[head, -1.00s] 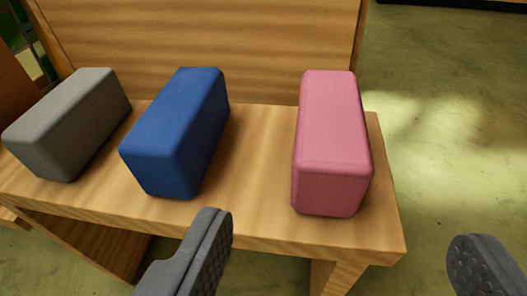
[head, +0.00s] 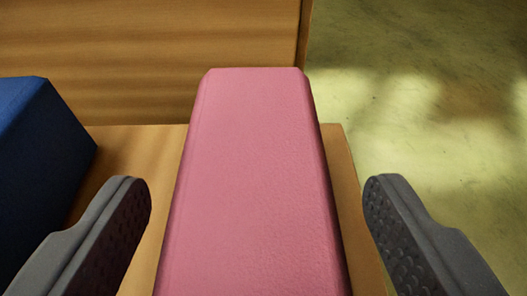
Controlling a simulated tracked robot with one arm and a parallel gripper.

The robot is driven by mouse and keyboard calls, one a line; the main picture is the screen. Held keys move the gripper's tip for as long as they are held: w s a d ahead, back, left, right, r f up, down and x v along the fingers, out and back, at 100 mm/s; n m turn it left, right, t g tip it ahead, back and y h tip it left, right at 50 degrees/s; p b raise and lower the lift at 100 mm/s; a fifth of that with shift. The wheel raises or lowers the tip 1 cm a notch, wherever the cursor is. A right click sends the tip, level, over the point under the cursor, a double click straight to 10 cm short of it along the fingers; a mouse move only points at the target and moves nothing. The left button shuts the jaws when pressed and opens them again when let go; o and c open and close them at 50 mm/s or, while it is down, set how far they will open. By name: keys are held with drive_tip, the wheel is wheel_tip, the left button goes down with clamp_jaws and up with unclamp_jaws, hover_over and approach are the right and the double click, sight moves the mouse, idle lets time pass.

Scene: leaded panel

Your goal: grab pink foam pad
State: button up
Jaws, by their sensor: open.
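The pink foam pad (head: 252,180) is a long block with rounded edges. It lies on the wooden bench seat (head: 155,150) and points away from me in the middle of the head view. Its near end is cut off by the bottom of the picture. My gripper (head: 257,195) is open, with one dark padded finger to the left of the pad and one to the right. A gap shows between each finger and the pad, and nothing is held.
A blue foam block (head: 40,165) is on the seat to the left, close to my left finger. A wooden backboard (head: 150,60) rises behind the pad. The seat ends just right of the pad, with open greenish floor (head: 430,150) beyond.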

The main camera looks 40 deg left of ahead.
drive_tip(key=shift+w+a+f, duration=0.2)
drive_tip(key=shift+w+a, duration=0.15)
drive_tip(key=shift+w, duration=0.15)
drive_tip(key=c, duration=1.1)
drive_tip(key=shift+o, duration=0.2)
drive_tip(key=shift+r, duration=0.1)
